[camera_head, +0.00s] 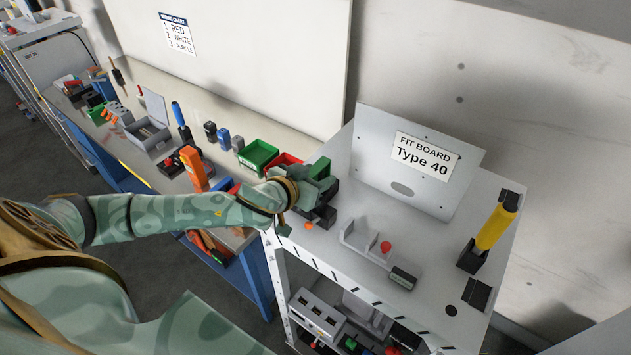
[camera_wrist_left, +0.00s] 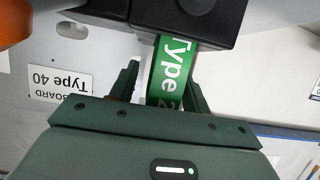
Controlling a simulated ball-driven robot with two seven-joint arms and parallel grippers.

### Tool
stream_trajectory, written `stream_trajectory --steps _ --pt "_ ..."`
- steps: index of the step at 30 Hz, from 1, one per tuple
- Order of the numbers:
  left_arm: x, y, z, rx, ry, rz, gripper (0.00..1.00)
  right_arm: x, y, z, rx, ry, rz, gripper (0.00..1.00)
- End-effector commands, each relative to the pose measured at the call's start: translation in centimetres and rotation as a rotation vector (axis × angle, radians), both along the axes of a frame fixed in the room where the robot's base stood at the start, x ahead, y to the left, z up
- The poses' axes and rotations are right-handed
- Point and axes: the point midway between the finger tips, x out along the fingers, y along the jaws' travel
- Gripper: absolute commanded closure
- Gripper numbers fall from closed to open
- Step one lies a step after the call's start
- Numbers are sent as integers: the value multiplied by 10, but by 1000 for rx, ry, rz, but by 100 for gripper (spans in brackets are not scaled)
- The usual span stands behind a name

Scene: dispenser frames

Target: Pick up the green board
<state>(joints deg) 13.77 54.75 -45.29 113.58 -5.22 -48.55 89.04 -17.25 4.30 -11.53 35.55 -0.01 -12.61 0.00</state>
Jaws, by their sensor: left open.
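The green board (camera_wrist_left: 171,75) shows in the left wrist view as a narrow strip with white lettering starting "Type 2". It sticks out of a black block-shaped holder (camera_wrist_left: 200,20), and its other end is hidden there. My left gripper (camera_wrist_left: 160,72) is open, with one dark green finger on each side of the strip. A gap shows on the left side; on the right I cannot tell whether the finger touches. In the head view my left gripper (camera_head: 318,182) is over the left end of the grey table and hides the board.
The grey table (camera_head: 345,250) carries an upright "FIT BOARD Type 40" panel (camera_head: 405,190), a fixture with a red knob (camera_head: 385,247) and a yellow-handled tool (camera_head: 495,228). A blue-framed bench with green (camera_head: 256,156) and red bins stands to the left.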

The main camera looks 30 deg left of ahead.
Motion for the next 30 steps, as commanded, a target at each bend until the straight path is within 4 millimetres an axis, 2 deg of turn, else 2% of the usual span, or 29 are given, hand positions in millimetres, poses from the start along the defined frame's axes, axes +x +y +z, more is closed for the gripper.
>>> stream_trajectory --steps 6,11,12,23,26,30 --pt "1 0 -1 0 1 -1 53 0 -2 0 -3 0 1 64" --pt "1 0 -1 0 1 -1 97 0 -4 0 -4 0 1 64" --pt "1 0 -1 0 1 -1 100 0 -4 0 -5 -1 1 64" --pt "1 0 3 -1 0 0 100 0 -5 1 -6 0 0 64" --pt "1 0 13 -1 -2 -1 100 0 -5 2 -6 0 0 64" --pt "-1 -2 35 -2 -1 -2 100 1 -5 4 -7 -1 0 64"
